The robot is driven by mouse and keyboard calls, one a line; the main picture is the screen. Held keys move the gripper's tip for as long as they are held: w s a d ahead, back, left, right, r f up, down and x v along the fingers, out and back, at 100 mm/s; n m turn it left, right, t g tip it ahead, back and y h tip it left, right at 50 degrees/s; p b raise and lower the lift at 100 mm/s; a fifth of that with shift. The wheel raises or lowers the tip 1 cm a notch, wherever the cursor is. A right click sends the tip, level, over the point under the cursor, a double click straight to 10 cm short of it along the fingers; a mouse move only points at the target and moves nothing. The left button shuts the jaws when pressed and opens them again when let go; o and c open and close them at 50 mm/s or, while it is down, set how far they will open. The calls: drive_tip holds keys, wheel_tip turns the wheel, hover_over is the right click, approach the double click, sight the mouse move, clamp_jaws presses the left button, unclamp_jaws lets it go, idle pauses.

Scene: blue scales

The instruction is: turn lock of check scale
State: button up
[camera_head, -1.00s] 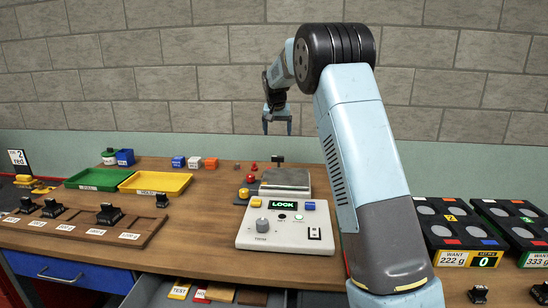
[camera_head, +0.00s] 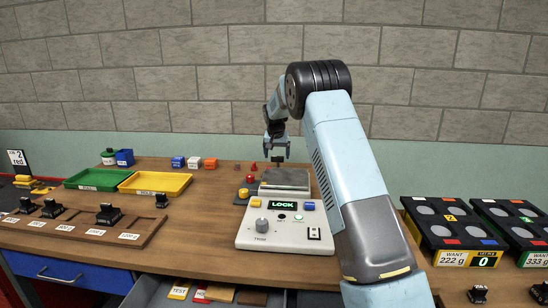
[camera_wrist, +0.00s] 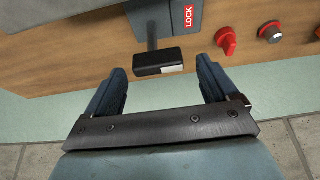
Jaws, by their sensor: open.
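The check scale (camera_head: 285,234) stands on the wooden bench, with a grey pan (camera_head: 285,180) at its back and a green display (camera_head: 288,204) reading LOCK. A black lever with a bar-shaped handle (camera_wrist: 158,62) sticks out behind it, beside a red LOCK label (camera_wrist: 188,17). My gripper (camera_head: 277,156) is open just above the handle at the back of the scale. In the wrist view, the handle appears between my two fingertips, with a gap on each side. Whether the fingers are level with it is unclear.
Green (camera_head: 97,179) and yellow (camera_head: 155,183) trays and weights on a wooden rack (camera_head: 75,225) are at left. Black sorting boxes (camera_head: 452,222) are at right. The brick wall stands close behind the bench.

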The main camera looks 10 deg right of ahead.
drive_tip(key=shift+w+d+f, duration=0.1)
drive_tip(key=shift+w+f, duration=0.15)
drive_tip(key=shift+f, duration=0.45)
